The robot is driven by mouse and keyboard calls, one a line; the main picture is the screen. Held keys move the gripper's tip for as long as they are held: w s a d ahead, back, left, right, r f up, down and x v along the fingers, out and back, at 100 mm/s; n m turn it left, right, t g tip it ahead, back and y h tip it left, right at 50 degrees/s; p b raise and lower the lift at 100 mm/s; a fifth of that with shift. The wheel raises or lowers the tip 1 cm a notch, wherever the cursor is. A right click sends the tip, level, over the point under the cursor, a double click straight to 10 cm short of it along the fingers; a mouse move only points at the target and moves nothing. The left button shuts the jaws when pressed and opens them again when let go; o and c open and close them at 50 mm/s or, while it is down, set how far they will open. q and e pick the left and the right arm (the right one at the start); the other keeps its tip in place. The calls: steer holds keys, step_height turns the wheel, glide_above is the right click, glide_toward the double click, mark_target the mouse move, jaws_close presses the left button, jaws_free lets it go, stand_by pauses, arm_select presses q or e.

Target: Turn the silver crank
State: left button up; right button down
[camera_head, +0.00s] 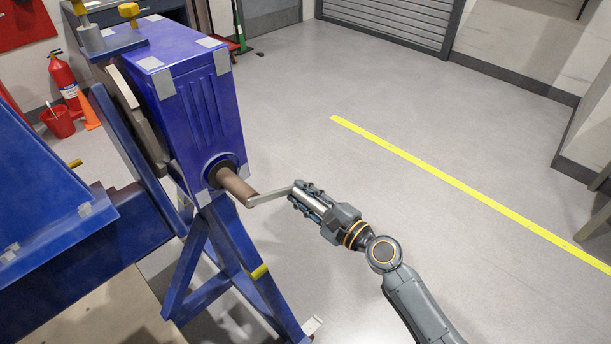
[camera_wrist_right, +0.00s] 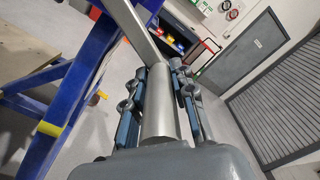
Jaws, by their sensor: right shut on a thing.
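The silver crank (camera_head: 270,196) sticks out to the right from a brown shaft (camera_head: 236,184) on the end face of the blue jig housing (camera_head: 203,120). Its arm runs from the shaft to a silver cylindrical handle. My right gripper (camera_head: 307,200) is shut on that handle, with a finger on each side of it. In the right wrist view the handle (camera_wrist_right: 159,100) lies between the fingers of my right gripper (camera_wrist_right: 160,85), and the flat crank arm (camera_wrist_right: 138,32) leads off up and left. My left gripper is not in view.
The blue stand (camera_head: 235,255) of the jig has slanted legs below the crank. A red fire extinguisher (camera_head: 64,80), a red bucket (camera_head: 57,121) and an orange cone (camera_head: 88,111) stand at the back left. The floor to the right, with a yellow line (camera_head: 470,192), is clear.

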arm_select(q)
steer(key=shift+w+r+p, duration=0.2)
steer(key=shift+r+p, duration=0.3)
steer(key=shift+p, duration=0.05)
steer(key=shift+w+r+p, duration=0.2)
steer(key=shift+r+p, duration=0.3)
arm_select(e)
steer(key=s+a+f+m, duration=0.7)
steer(key=s+a+m, duration=0.1)
steer(key=m, duration=0.5)
steer(key=shift+f, duration=0.25)
steer(key=shift+s, duration=0.1)
steer(key=c, duration=1.1)
jaws_free()
steer(key=shift+r, duration=0.15)
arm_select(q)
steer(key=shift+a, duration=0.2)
arm_select(e)
steer(key=shift+d, duration=0.1)
